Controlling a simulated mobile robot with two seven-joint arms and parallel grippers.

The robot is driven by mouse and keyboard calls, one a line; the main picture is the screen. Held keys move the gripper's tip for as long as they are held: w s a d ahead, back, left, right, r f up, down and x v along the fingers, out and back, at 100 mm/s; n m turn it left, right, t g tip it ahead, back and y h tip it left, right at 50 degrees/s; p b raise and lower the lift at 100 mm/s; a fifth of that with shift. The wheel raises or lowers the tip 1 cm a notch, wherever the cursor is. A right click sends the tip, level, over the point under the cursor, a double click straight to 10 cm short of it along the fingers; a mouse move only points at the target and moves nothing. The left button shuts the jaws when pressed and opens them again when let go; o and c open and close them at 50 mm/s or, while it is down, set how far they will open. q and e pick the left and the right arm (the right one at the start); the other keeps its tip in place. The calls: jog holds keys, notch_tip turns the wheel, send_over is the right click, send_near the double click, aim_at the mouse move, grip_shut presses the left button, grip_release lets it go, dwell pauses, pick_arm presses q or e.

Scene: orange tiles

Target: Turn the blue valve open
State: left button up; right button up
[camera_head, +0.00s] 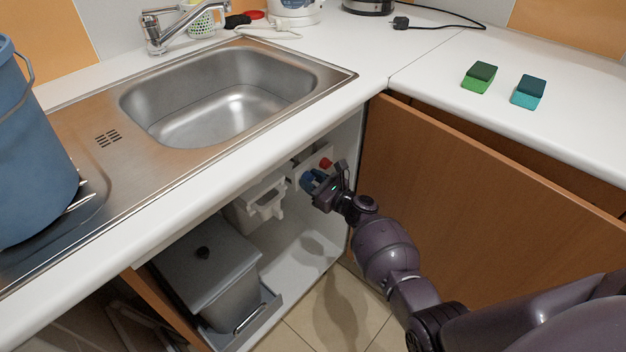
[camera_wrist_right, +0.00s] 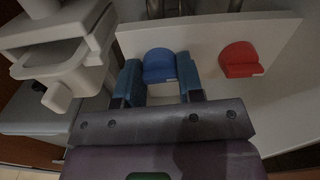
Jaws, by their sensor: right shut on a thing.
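The blue valve (camera_wrist_right: 160,66) sits on a white panel inside the open cupboard under the sink. In the head view the blue valve (camera_head: 308,180) is partly covered by my gripper. My right gripper (camera_wrist_right: 162,84) reaches into the cupboard, with one finger on each side of the blue valve, shut on it. In the head view my right gripper (camera_head: 322,186) is at the panel. A red valve (camera_wrist_right: 240,60) is on the same panel to the right, clear of the fingers. It also shows in the head view (camera_head: 326,163). My left gripper is not in view.
A white plastic fitting (camera_wrist_right: 65,75) is close left of the gripper. A grey lidded bin (camera_head: 208,262) stands at the cupboard's left. The brown cabinet front (camera_head: 480,205) is right of the arm. The counter edge and sink (camera_head: 230,100) are above.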

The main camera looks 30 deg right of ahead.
jog(key=shift+m, duration=0.5)
jog(key=o, duration=0.9)
jog(key=shift+s, duration=0.1)
jog(key=shift+p+v, duration=1.2)
jog(key=shift+v, duration=4.15)
